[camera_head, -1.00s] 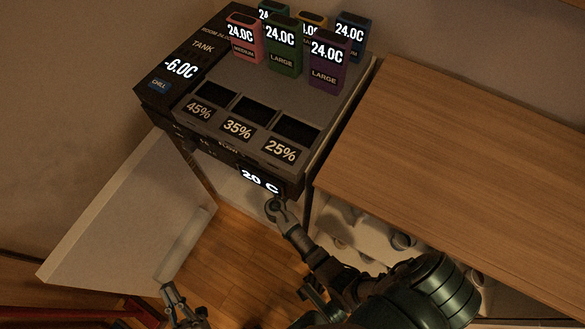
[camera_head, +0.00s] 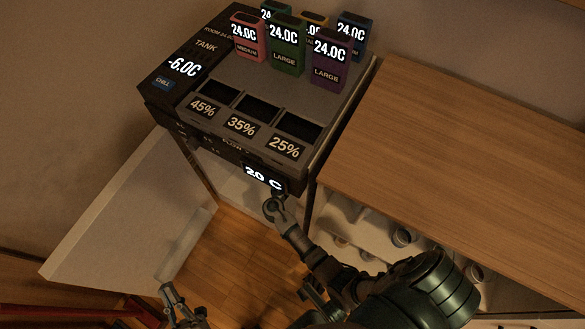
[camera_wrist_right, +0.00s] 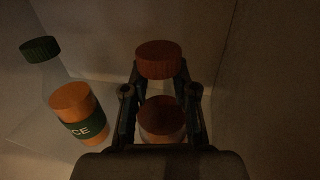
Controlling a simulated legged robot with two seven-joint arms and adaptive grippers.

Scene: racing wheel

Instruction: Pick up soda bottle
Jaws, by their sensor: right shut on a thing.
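In the right wrist view, my right gripper (camera_wrist_right: 160,66) is shut on a red-capped bottle (camera_wrist_right: 161,115) between its fingers. I cannot tell which is the soda bottle. My left gripper (camera_head: 186,303) is open and empty at the bottom edge.
The dispenser (camera_head: 228,144) carries several coloured containers, including a purple one (camera_head: 328,76). The white cabinet door (camera_head: 125,220) stands open at left. A wooden counter (camera_head: 460,140) is at right, with cups (camera_head: 403,237) on a shelf below. Wood floor (camera_head: 225,260) shows between.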

